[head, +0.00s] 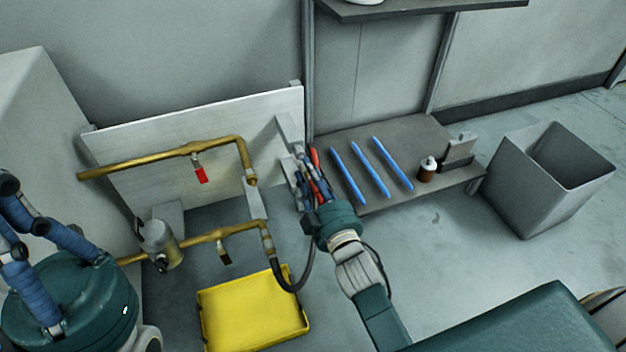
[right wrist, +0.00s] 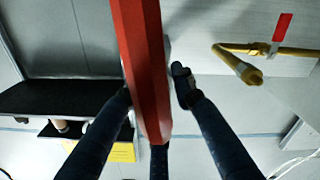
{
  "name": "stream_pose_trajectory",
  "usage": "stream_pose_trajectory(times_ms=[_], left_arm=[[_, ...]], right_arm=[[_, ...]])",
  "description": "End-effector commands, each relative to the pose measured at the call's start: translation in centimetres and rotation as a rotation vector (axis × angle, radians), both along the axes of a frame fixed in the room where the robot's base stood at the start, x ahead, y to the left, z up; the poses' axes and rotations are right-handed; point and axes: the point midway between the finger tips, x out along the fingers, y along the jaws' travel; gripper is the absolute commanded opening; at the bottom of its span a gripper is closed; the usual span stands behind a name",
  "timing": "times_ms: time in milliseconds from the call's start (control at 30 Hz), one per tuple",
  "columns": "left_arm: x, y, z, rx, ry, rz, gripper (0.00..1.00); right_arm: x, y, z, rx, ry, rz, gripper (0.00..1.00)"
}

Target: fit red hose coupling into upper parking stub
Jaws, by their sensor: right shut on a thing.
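My right gripper (head: 307,172) is shut on a red bar-like part, which I take for the red hose coupling (head: 315,158). The part runs long and faceted between my dark fingers in the right wrist view (right wrist: 143,60). My fingers partly cover it in the head view. The upper brass pipe (head: 140,167) bends down to an end (head: 250,179), which may be the upper parking stub; the coupling is apart from it, to its right. That pipe end also shows in the right wrist view (right wrist: 252,76). My left gripper (head: 25,238) is at the left edge; its tips are unclear.
A black hose (head: 300,283) curves from the lower brass pipe (head: 190,242) toward my right wrist. A yellow tray (head: 250,318) lies below. Several blue rods (head: 383,167) and a brown bottle (head: 427,170) are on a grey shelf (head: 425,135). A grey bin (head: 520,195) stands at right.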

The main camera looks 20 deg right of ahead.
Motion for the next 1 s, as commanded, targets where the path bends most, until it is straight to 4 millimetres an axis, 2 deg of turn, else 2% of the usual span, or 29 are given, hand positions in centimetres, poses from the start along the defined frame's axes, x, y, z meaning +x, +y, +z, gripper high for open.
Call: stream_pose_trajectory(times_ms=[200,867,1000], left_arm=[[0.04,0.01,-0.07,-0.002,0.005,0.000,0.00],[0.12,0.07,0.31,-0.006,0.009,0.002,0.00],[0.14,0.14,-0.40,-0.009,0.033,0.001,0.00]], right_arm=[[0.68,0.01,0.13,-0.001,-0.002,0.000,0.00],[0.69,0.04,0.30,-0.003,0.000,0.000,0.00],[0.69,0.06,0.20,-0.005,-0.002,0.000,0.00]])
